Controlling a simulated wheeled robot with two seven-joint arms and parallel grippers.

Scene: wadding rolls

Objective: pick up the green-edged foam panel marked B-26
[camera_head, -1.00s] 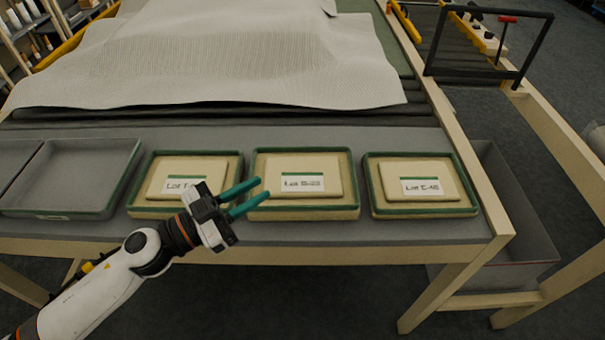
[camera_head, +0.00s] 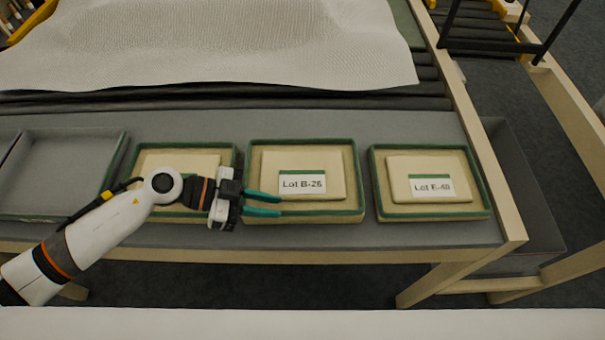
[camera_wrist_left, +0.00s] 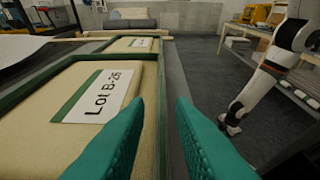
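The green-edged foam panel marked Lot B-26 (camera_head: 331,165) lies flat on the grey tabletop, with a cream raised middle and a white label. It also shows at the left of the left wrist view (camera_wrist_left: 62,142). My left gripper (camera_head: 279,205) is open at the panel's front left part, its teal fingers pointing right. In the left wrist view its fingers (camera_wrist_left: 160,108) are apart, with the panel's front edge running between them and nothing held. A white arm (camera_wrist_left: 281,62), probably my right one, hangs at the right; its dark end (camera_wrist_left: 232,124) is too small to read.
A similar panel marked Lot E-48 (camera_head: 432,165) lies to the right. Another panel (camera_head: 180,162) is partly hidden behind my left arm. An empty grey tray (camera_head: 68,172) stands at the left. Dark rollers and white sheeting (camera_head: 240,40) lie behind.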

